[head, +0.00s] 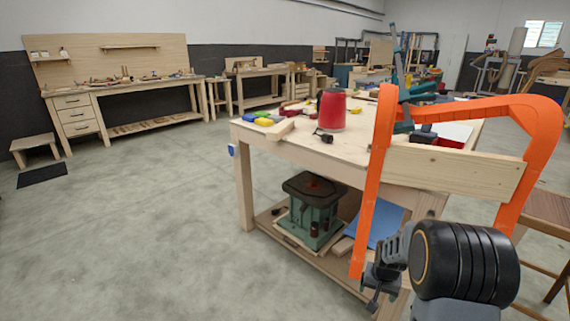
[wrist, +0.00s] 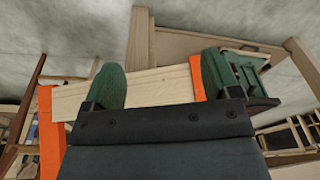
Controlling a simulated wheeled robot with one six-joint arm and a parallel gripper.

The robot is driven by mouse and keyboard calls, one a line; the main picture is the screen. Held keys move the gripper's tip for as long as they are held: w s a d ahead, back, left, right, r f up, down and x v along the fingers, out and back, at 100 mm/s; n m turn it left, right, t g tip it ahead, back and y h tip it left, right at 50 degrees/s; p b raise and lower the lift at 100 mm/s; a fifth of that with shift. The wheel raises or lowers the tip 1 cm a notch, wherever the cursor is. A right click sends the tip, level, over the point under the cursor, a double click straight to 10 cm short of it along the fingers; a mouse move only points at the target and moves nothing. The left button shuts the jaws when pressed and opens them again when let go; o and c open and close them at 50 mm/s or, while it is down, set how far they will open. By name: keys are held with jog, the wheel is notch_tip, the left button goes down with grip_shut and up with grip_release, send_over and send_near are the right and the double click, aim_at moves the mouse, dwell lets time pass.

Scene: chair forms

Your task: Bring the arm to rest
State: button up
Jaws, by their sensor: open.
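My gripper (head: 376,283) is low at the right in the head view, by the lower end of an orange chair frame's left leg (head: 373,190). In the wrist view the gripper (wrist: 162,80) has two green fingertips spread wide, with nothing clearly held. The orange frame has a curved top and a pale wooden board (head: 455,170) across it. In the wrist view the board (wrist: 150,90) shows beyond and between the fingers, with orange legs (wrist: 45,140) at both sides. I cannot tell whether the fingers touch it. The right leg's lower part is hidden by my arm.
A workbench (head: 262,140) stands behind the frame, holding a red canister (head: 332,110) and tools. A green machine (head: 313,210) sits on its lower shelf. A brown wooden stool (head: 548,215) is at the right edge. The floor at left is open, with a dark mat (head: 42,174).

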jog(key=s+a+r+n+p, duration=0.1)
jog(key=s+a+r+p, duration=0.2)
jog(key=r, duration=0.9)
jog(key=s+a+r+n+t+p, duration=0.1)
jog(key=s+a+r+p, duration=0.3)
jog(key=s+r+p, duration=0.4)
jog(key=s+a+r+n+t+p, duration=0.1)
jog(key=s+a+r+p, duration=0.3)
jog(key=r, duration=1.3)
jog(key=shift+s+a+r+n+p, duration=0.2)
jog(key=shift+s+r+n+p, duration=0.1)
jog(key=shift+s+n+p, duration=0.7)
jog(key=shift+s, duration=0.1)
